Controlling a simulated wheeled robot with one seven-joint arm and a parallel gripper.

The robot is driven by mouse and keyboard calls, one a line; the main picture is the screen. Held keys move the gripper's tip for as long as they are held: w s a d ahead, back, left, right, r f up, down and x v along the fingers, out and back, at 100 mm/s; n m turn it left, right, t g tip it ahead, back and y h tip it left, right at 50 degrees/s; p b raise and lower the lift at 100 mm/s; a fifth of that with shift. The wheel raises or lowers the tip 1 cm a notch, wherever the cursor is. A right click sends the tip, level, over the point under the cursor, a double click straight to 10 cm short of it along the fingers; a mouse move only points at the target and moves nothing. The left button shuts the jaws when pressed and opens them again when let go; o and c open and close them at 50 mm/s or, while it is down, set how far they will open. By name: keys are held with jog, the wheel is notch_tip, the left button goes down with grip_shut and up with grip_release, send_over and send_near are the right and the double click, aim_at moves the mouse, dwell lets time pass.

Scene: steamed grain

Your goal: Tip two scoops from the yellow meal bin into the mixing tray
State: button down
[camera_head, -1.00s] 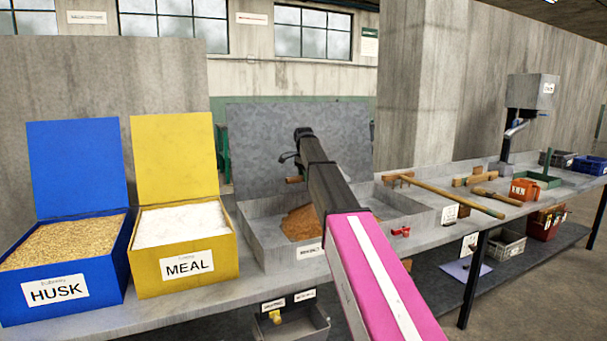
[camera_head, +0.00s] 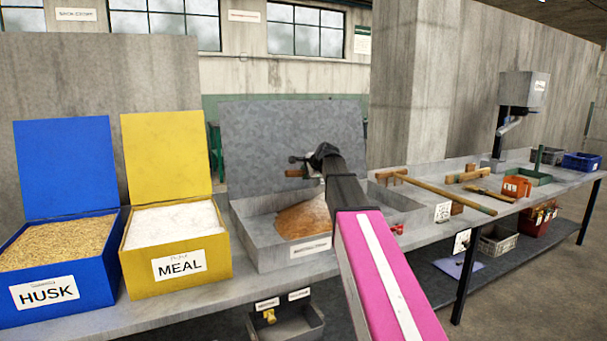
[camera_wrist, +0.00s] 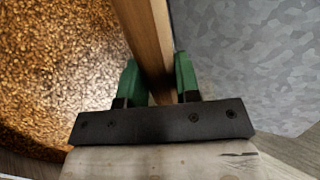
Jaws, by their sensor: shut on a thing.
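The yellow meal bin (camera_head: 177,265) stands open on the bench at the left, full of white meal (camera_head: 172,223). The grey mixing tray (camera_head: 278,259) is right of it and holds a heap of brown grain (camera_head: 304,219). My gripper (camera_head: 302,169) is above the tray, in front of its tall grey back panel. In the wrist view my gripper's green fingers (camera_wrist: 158,82) are shut on a wooden handle (camera_wrist: 146,35). The wooden piece also shows at the gripper in the head view (camera_head: 294,173). No scoop bowl can be made out.
A blue husk bin (camera_head: 62,290) stands left of the meal bin. Right of the tray lie a long wooden-handled rake (camera_head: 440,192), wooden blocks and an orange box (camera_head: 516,187). A grey machine (camera_head: 522,90) stands further right. Crates sit on the lower shelf.

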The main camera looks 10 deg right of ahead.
jog(key=shift+s+d+f+m+t+y, duration=0.2)
jog(key=shift+s+t, duration=0.3)
jog(key=shift+t, duration=0.45)
jog(key=shift+s+d+r+m+t+y, duration=0.1)
jog(key=shift+s+d+t+y, duration=0.3)
jog(key=shift+t, duration=0.5)
jog(key=shift+s+d+f+m+t+y, duration=0.1)
jog(key=shift+s+f+t+y, duration=0.1)
jog(key=shift+s+t, duration=0.6)
jog(key=shift+w+r+t, duration=0.15)
jog(key=shift+w+t, duration=0.05)
jog(key=shift+t, duration=0.05)
